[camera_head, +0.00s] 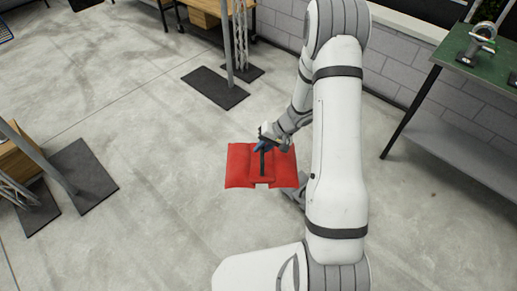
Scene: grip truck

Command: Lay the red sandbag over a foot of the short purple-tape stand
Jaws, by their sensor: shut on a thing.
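The red sandbag (240,172) is in the middle of the head view, its two filled halves spread left and right with a dark strap between them. My gripper (263,147) is at the middle of the bag and shut on its strap; the fingertips are small and partly hidden. The bag appears held over bare floor, but its height is hard to judge. No purple tape can be made out, so I cannot tell which stand is the short purple-tape one.
Grey posts stand on dark floor plates at the top centre (214,88) and far left (83,175). A green-topped table (488,66) is at the right, by a grey block wall. Wooden boxes (205,12) are at the top. The floor around the bag is clear.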

